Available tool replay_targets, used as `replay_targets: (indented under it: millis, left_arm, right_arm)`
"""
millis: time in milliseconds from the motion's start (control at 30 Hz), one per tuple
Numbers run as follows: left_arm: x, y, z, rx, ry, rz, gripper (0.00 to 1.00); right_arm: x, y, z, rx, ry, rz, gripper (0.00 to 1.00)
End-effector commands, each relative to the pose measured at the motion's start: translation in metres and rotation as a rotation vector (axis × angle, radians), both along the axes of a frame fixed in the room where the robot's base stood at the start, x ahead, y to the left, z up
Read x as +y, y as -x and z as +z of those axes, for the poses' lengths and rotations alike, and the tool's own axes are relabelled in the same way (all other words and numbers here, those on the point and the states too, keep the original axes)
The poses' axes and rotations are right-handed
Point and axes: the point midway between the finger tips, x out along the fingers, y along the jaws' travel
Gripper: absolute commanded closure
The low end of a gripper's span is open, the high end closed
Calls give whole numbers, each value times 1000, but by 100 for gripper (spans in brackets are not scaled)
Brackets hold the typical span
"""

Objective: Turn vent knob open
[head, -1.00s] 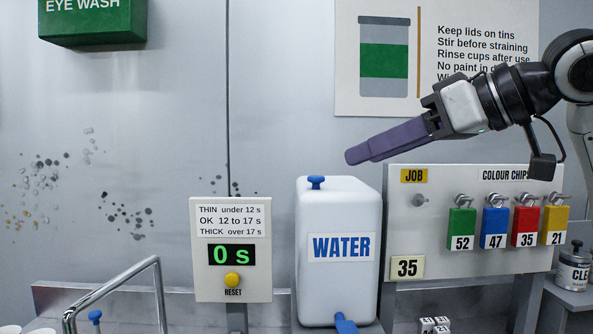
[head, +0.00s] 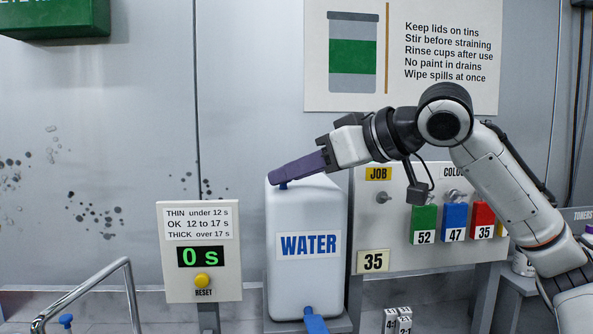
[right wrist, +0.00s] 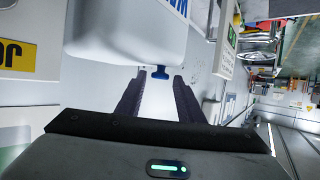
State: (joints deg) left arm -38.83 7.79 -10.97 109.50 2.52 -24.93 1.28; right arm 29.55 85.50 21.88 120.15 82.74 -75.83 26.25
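The white water container (head: 306,220), labelled WATER, stands upright at the centre of the head view. Its blue vent knob (head: 283,186) is on top at the left, mostly hidden behind my fingers. The knob also shows in the right wrist view (right wrist: 160,72), at the fingertips, with a gap on either side. My right gripper (head: 275,181) has dark purple fingers and reaches over the container's top from the right. In the right wrist view (right wrist: 160,78) the fingers are apart, with nothing held. How the knob is turned cannot be told. My left gripper is out of view.
A timer panel (head: 230,285) reading 0 s, with a yellow reset button, stands left of the container. The JOB board (head: 380,215) with hanging colour chips is at the right, behind my arm. A blue tap (head: 315,321) is low on the container's front. A metal rail (head: 90,285) is at lower left.

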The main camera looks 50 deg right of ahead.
Motion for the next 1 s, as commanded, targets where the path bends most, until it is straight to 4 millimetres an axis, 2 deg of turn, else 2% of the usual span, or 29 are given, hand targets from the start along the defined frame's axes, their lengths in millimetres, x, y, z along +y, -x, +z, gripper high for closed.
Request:
replay_targets:
  millis: [33, 167, 200, 567, 1000]
  left_arm:
    - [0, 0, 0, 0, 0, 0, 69]
    - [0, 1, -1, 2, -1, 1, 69]
    - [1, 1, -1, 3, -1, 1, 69]
    - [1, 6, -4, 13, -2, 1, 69]
    - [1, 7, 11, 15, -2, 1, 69]
  right_arm:
    - [0, 0, 0, 0, 0, 0, 75]
    - [0, 0, 0, 0, 0, 0, 97]
    - [0, 0, 0, 0, 0, 0, 99]
    - [-3, 0, 1, -3, -9, 78, 99]
    - [-12, -3, 4, -4, -8, 400, 99]
